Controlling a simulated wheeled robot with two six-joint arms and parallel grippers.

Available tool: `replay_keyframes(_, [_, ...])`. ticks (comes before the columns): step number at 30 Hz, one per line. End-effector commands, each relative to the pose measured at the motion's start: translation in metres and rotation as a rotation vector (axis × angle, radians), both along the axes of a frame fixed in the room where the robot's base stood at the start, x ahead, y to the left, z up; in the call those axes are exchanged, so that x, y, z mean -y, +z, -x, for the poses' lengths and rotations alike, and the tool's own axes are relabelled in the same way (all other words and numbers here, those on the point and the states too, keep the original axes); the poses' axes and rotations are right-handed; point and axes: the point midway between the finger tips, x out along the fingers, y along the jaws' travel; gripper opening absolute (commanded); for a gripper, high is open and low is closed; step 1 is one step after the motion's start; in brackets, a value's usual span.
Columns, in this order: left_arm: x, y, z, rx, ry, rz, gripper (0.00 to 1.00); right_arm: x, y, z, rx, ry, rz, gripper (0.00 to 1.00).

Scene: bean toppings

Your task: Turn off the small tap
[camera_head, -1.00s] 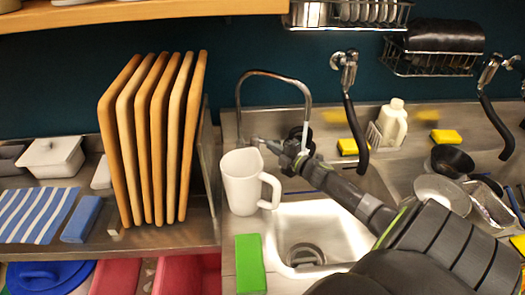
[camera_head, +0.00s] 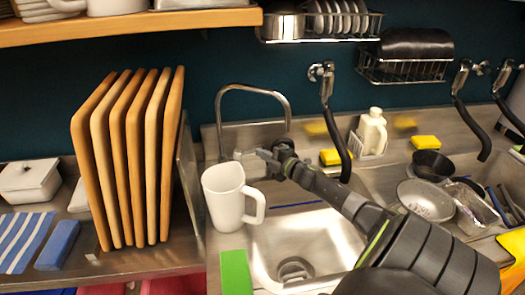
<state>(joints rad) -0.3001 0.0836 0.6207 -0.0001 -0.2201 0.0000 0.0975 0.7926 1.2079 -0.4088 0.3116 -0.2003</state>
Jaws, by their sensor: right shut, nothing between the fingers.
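The small tap (camera_head: 252,87) is a thin chrome gooseneck that rises behind the left sink basin (camera_head: 305,236) and arches over to the right. My right gripper (camera_head: 247,156) is shut and empty. It is at the lower part of the tap, behind the white mug (camera_head: 225,207), with its arm coming in from the lower right. The gripper hides the tap's base and any handle, and I cannot tell whether it touches the tap. No water stream is visible below the spout. My left gripper is not in view.
The white mug stands on the sink's left edge, close to my right gripper. A green sponge (camera_head: 236,272) lies in front of it. Wooden boards (camera_head: 131,160) stand upright at left. A black-hosed wall tap (camera_head: 328,100) hangs at right. Bowls and pans (camera_head: 426,199) fill the right basin.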

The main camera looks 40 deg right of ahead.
Motion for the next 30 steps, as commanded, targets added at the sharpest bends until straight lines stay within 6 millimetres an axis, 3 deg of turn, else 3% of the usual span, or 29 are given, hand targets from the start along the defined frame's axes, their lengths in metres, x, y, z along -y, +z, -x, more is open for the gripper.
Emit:
replay_keyframes(1, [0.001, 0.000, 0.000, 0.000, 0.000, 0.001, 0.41, 0.007, 0.005, -0.003, 0.000, -0.018, 0.010, 0.00])
replay_keyframes(16, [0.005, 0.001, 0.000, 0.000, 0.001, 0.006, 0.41, 0.006, 0.013, -0.003, 0.003, -0.015, 0.009, 0.00])
replay_keyframes(30, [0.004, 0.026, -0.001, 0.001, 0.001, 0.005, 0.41, 0.001, 0.097, 0.004, 0.008, -0.008, 0.015, 0.00])
